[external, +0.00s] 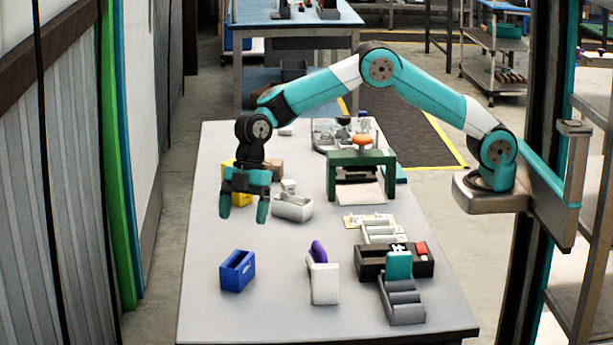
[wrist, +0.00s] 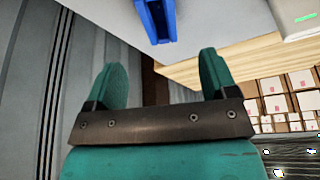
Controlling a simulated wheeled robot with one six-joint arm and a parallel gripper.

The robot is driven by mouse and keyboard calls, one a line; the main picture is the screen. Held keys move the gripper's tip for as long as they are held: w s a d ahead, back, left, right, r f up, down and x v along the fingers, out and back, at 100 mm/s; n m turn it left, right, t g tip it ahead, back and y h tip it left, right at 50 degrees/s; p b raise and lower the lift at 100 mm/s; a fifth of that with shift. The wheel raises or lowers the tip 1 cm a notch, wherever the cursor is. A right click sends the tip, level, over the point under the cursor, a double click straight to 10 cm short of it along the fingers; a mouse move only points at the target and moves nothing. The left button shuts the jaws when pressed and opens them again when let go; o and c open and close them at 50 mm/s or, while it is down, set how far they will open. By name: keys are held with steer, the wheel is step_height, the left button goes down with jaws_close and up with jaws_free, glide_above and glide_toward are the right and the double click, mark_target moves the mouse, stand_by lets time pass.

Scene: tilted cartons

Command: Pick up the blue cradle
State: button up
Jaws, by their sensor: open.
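The blue cradle (external: 238,271) is a small open-topped box sitting on the grey table near its left front edge. It also shows in the wrist view (wrist: 155,20), cut off by the top edge of the picture. My gripper (external: 243,208) hangs above the table, fingers pointing down, and appears behind the cradle in the external view. In the wrist view its two teal fingers (wrist: 160,80) are spread apart with nothing between them. The gripper is apart from the cradle.
A white holder with a purple item (external: 322,272) stands right of the cradle. A white bin (external: 292,207) and yellow blocks (external: 240,198) are near my gripper. A green stand (external: 361,160), dark tray (external: 372,262) and grey rack (external: 402,300) are farther right.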

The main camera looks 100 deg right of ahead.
mark_target(237, 268)
steer(key=x, duration=0.7)
steer(key=shift+f, duration=0.1)
steer(key=shift+d+p+x, duration=0.1)
steer(key=shift+p+x, duration=0.25)
steer(key=shift+x, duration=1.05)
steer(key=shift+d+p+x, duration=0.15)
steer(key=shift+p+x, duration=0.15)
steer(key=shift+x, duration=1.1)
steer(key=c, duration=1)
steer(key=shift+c, duration=0.2)
